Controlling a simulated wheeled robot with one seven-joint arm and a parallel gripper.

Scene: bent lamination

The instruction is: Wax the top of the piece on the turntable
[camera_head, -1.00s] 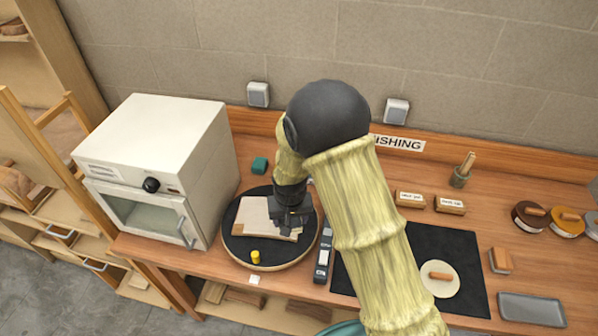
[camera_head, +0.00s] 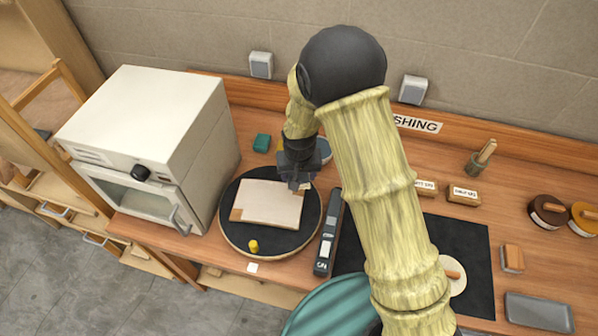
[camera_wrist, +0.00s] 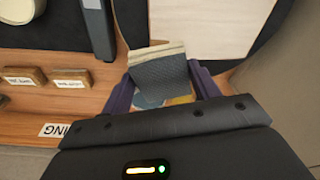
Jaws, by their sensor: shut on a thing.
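The piece, a pale flat board (camera_head: 268,204) with browner patches at its lower left and upper right corners, lies on the round black turntable (camera_head: 238,238). My gripper (camera_head: 297,181) is at the piece's back right corner. In the wrist view my gripper (camera_wrist: 163,88) is shut on a dark grey textured pad (camera_wrist: 160,75) with a pale layered edge. The piece (camera_wrist: 205,22) shows just beyond the pad in that view. The arm hides part of the pad in the head view, and I cannot tell whether the pad touches the piece.
A yellow peg (camera_head: 253,246) stands at the turntable's front edge. A black bar-shaped tool (camera_head: 328,235) lies right of it. A white oven (camera_head: 150,140) stands left. A green block (camera_head: 262,142) lies behind. Labelled blocks (camera_head: 464,196) and a black mat (camera_head: 465,240) are at right.

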